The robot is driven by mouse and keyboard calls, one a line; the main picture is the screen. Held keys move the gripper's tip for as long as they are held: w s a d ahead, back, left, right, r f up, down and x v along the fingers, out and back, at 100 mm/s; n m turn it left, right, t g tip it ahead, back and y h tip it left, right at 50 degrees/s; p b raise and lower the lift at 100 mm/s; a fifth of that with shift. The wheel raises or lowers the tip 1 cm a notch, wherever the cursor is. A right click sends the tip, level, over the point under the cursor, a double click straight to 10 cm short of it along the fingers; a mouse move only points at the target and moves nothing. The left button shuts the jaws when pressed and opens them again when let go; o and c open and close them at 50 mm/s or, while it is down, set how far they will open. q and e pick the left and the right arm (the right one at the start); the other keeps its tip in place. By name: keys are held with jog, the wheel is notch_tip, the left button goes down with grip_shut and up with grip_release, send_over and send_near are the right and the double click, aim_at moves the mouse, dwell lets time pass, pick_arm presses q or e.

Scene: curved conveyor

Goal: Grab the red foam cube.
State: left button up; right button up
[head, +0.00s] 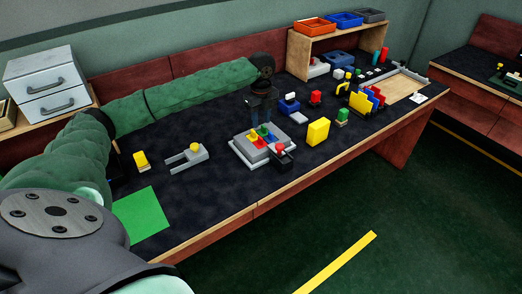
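My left gripper (261,119) points down above a grey stepped base (241,150) on the dark bench top. Its two fingers look apart, with no object visible between them. Small red, yellow and green pieces (265,133) sit on the base just below the fingertips. A red rounded piece (280,148) sits on a black part at the base's right front corner. I cannot tell which red thing is the foam cube. My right gripper is out of view.
A yellow block (318,131) stands right of the base. A grey forked fixture (187,157), a small yellow item (141,161) and a green mat (142,214) lie left. A wooden shelf (296,55) with bins stands behind. Front bench edge is mostly clear.

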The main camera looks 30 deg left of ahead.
aim_at(260, 137)
pick_arm(q)
jog(key=shift+f+p, duration=0.3)
jog(key=shift+f, duration=1.1)
jog(key=f, duration=0.2)
jog(key=f+p, duration=0.1)
jog(key=f, duration=0.1)
jog(key=shift+a+f, duration=0.2)
jog(key=shift+f, duration=0.3)
grip_shut()
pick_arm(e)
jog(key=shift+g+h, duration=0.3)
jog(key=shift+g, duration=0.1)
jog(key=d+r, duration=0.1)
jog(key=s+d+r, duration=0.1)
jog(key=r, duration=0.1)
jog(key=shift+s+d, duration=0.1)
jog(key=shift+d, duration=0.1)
